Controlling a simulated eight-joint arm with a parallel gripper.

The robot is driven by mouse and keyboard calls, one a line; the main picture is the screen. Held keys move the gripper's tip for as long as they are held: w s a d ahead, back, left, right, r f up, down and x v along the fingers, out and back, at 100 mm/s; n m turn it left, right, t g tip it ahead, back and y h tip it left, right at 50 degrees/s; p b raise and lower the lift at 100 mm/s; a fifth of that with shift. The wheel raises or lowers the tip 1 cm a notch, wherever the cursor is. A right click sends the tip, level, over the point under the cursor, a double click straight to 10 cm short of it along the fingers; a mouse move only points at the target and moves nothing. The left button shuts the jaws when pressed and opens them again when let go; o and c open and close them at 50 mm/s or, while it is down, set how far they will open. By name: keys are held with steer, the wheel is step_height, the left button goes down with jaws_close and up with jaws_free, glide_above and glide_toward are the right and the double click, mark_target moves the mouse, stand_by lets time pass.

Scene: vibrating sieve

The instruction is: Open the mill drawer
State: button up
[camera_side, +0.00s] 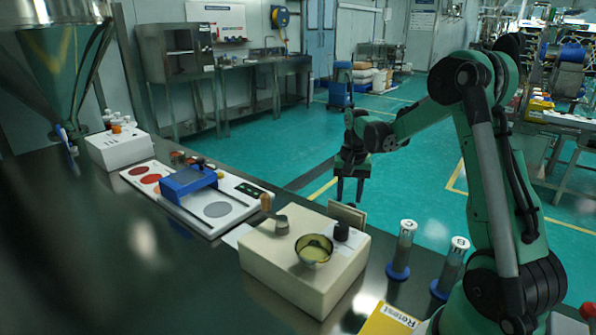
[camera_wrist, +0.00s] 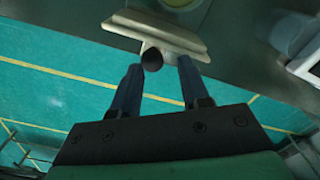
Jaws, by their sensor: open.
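The mill (camera_side: 290,262) is a cream box on the steel bench in the side view, with a bowl and a dark knob on top. Its drawer front (camera_side: 347,216) shows as a beige panel at the far right edge of the box. In the wrist view the drawer front (camera_wrist: 160,30) lies ahead, with a dark round handle (camera_wrist: 152,59) sticking out of it. My gripper (camera_side: 350,203) is over the far side of the bench beside the drawer front. In the wrist view my gripper (camera_wrist: 159,68) is open, its fingertips on either side of the handle. Contact cannot be told.
Two clear cylinders with blue bases (camera_side: 401,250) stand right of the mill, near a yellow Retsch box (camera_side: 390,320). A metal scoop (camera_side: 281,224) lies on the mill. A white board with a blue device (camera_side: 188,181) lies left. Open floor (camera_side: 415,207) lies beyond the bench.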

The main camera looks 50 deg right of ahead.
steer(key=shift+s+r, duration=0.15)
steer(key=shift+r, duration=0.85)
steer(key=shift+s+r, duration=0.15)
steer(key=shift+r, duration=0.85)
steer(key=shift+a, duration=0.1)
